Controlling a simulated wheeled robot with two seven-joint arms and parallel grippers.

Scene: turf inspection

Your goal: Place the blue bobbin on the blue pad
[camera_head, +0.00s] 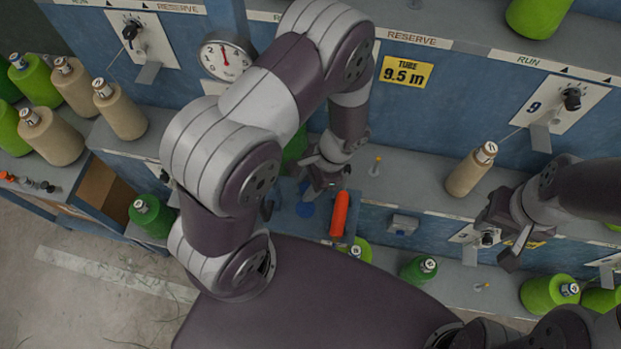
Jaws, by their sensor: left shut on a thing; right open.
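My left gripper (316,190) is shut at the middle of the view, low over a small blue-grey tray (284,222). A small bright blue patch (305,210) shows just below its fingers. I cannot tell from this view whether the patch is the blue pad or part of the blue bobbin. What sits between the fingers is mostly hidden by the gripper. My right gripper (496,245) is open and empty at the right, in front of the machine's lower ledge.
A beige bobbin (471,169) is on the ledge near my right gripper. Green bobbins (419,268) stand below, and several green and beige ones fill the left. A dial gauge (226,57) is behind.

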